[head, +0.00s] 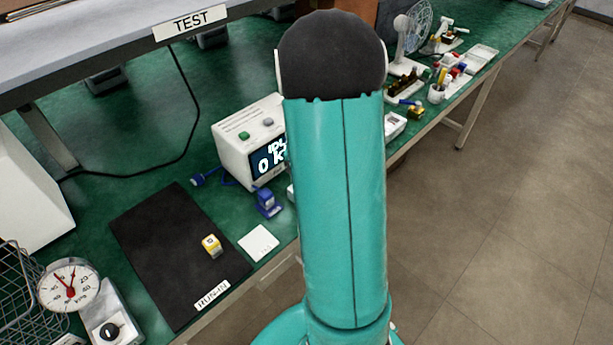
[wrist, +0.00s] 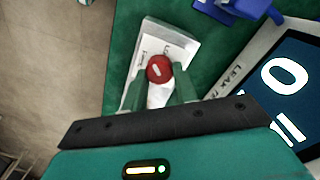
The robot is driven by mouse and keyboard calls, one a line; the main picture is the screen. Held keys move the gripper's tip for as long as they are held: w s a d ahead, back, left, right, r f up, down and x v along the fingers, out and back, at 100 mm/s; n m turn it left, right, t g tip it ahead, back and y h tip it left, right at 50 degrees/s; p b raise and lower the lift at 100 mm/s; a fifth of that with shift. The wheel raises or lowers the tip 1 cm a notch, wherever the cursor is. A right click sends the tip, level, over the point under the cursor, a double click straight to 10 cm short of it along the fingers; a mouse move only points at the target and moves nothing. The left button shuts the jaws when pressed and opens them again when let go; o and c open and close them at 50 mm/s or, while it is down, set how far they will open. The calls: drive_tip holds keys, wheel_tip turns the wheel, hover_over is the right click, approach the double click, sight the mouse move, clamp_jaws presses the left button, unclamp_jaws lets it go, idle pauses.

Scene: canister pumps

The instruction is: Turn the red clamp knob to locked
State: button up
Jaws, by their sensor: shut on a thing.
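The red clamp knob (wrist: 160,66) sits on a white block (wrist: 177,38) in the wrist view. A short white mark shows on its top, but the small lettering on the block is too blurred to read. My gripper (wrist: 160,78) has one green finger on each side of the knob and is shut on it. A white part shows between the fingers below the knob. In the head view my arm hides the knob and the gripper.
A white tester with a dark display (head: 268,158) stands beside the arm; its display (wrist: 285,85) is close right of the knob in the wrist view.

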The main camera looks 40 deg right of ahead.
drive_tip(key=m, duration=0.4)
drive_tip(key=shift+m, duration=2.6)
drive_tip(key=o, duration=1)
drive_tip(key=shift+c, duration=0.2)
drive_tip(key=shift+s, duration=0.1)
wheel_tip(320, 180, up, 14)
drive_tip(key=shift+f, duration=0.1)
